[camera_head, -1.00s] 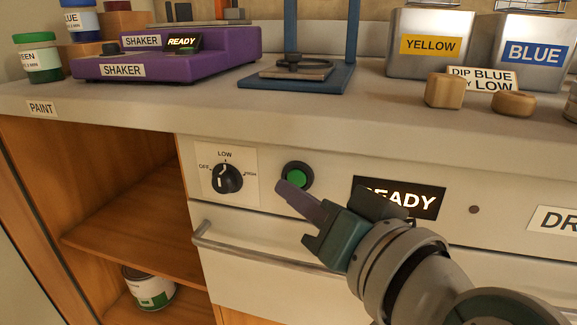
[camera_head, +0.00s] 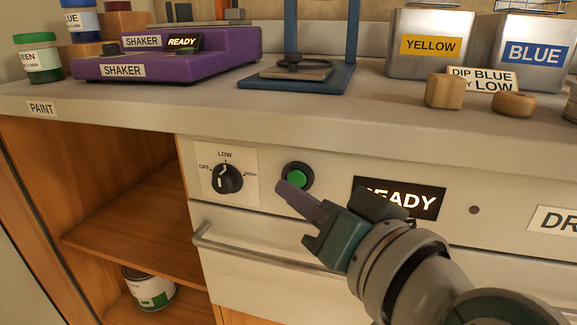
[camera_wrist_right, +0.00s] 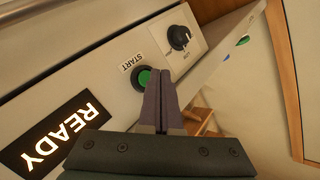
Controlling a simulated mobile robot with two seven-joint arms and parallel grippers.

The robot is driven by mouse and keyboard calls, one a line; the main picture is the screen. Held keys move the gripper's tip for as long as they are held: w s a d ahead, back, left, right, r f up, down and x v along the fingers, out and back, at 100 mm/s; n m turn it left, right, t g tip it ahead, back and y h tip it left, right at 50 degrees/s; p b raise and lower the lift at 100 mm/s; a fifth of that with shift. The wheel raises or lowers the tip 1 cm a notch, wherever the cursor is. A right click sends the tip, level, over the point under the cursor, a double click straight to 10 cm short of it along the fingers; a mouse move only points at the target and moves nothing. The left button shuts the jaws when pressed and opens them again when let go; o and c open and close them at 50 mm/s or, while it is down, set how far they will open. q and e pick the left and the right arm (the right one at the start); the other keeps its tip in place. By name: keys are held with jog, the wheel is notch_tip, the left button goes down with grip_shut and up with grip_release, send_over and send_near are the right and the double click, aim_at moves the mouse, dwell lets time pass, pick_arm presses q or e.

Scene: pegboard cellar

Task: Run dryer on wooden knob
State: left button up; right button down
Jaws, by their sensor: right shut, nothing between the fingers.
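The dryer front (camera_head: 250,272) is a pale panel under the counter. Its black dial (camera_head: 228,178) points at LOW, between OFF and HIGH. A green round button (camera_head: 295,178) in a black ring sits right of the dial; the right wrist view labels this button (camera_wrist_right: 144,77) START. A lit display (camera_head: 398,198) reads READY. My right gripper (camera_head: 282,188) is shut and empty, its tips just below the button; I cannot tell whether they touch it. Two wooden knobs, one faceted (camera_head: 444,91) and one rounded (camera_head: 514,103), stand on the counter. My left gripper is out of view.
A bar handle (camera_head: 260,256) runs across the dryer front below the controls. On the counter are a purple shaker (camera_head: 215,50), a blue stand (camera_head: 330,82), a YELLOW tin (camera_head: 428,66) and a BLUE tin (camera_head: 530,75). Open shelves (camera_head: 125,225) lie at left.

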jog(key=shift+w, duration=0.1)
dwell(0.4)
jog(key=shift+w+d, duration=0.1)
jog(key=shift+w, duration=0.25)
dwell(0.3)
jog(key=shift+w+d, duration=0.2)
jog(key=shift+w, duration=0.2)
dwell(0.4)
dwell(0.3)
jog(key=shift+s+a+p, duration=0.3)
jog(key=shift+s+p, duration=0.1)
jog(key=shift+s, duration=0.4)
